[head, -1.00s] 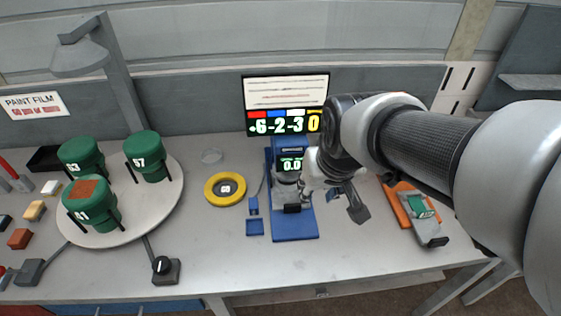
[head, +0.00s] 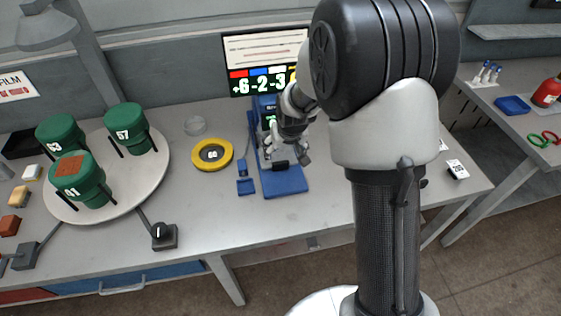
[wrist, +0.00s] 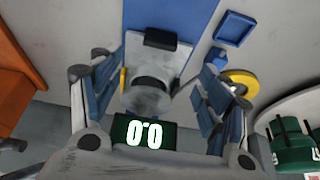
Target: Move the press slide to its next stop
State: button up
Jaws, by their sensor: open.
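The blue press (head: 285,185) stands on the bench below the coloured number board, its upper part partly hidden by my arm. In the wrist view, its blue base (wrist: 180,15) carries a black block (wrist: 160,39) and a grey round metal part (wrist: 148,92), with a display (wrist: 145,132) reading 0.0. Which of these is the slide I cannot tell for sure. My gripper (head: 287,148) is at the press; in the wrist view my open gripper (wrist: 155,78) has one finger on each side of the grey part. I see no clear contact.
Left stands a round turntable (head: 142,190) with green cylinders, one with a brown top. A yellow ring (head: 212,154), small blue parts (head: 245,186) and a black knob box (head: 164,237) lie left of the press. Another bench stands right, past a gap.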

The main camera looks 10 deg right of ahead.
aim_at(281, 162)
jog(key=b+x, duration=0.2)
jog(key=x, duration=0.9)
jog(key=shift+w+f, duration=0.1)
jog(key=shift+f, duration=0.05)
jog(key=shift+c, duration=0.2)
jog(key=c, duration=1.5)
